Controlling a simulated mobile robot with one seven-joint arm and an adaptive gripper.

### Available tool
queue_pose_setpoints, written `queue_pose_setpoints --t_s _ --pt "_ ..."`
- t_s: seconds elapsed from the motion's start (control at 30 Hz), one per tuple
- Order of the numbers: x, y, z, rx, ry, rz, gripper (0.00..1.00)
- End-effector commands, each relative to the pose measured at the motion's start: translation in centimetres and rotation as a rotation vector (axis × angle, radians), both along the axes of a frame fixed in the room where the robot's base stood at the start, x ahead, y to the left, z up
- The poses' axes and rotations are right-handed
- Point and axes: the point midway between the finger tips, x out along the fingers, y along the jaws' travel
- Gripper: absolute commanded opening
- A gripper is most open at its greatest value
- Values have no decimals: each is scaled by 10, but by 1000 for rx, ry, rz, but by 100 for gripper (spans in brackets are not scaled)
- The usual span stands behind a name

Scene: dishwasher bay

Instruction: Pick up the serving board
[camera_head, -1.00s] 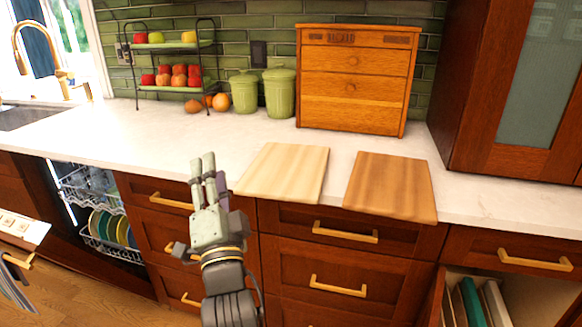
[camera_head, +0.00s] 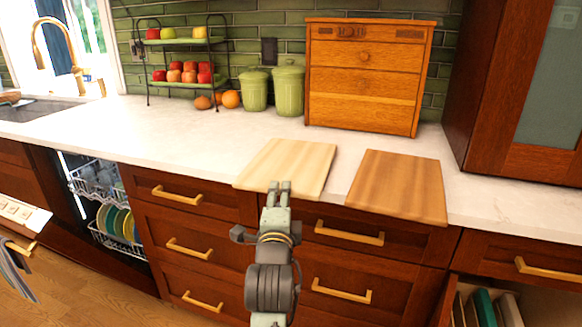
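Two flat wooden boards lie side by side on the white counter, both reaching its front edge. The left one is a pale board (camera_head: 290,163) and the right one is a darker brown board (camera_head: 398,186). Which of them is the serving board I cannot tell. My gripper (camera_head: 279,187) points away from me at the front edge of the pale board, its fingertips overlapping that edge in the picture. The fingers look close together, but I cannot see whether they are apart in depth or touch the board.
A wooden drawer box (camera_head: 362,80), green canisters (camera_head: 288,88) and a tiered fruit stand (camera_head: 182,87) stand at the back. An open dishwasher (camera_head: 112,217) with dishes is at left. A cabinet stands open at lower right. The counter left of the boards is clear.

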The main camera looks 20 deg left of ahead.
Motion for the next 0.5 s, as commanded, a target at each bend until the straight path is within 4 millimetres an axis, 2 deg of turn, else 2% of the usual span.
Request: queue_pose_setpoints --t_s 0.17,0.3,0.5 --pt "13 3 5 1 1 -1 38" --pt "35 8 10 0 1 -1 38" --pt "53 13 7 1 -1 0 38"
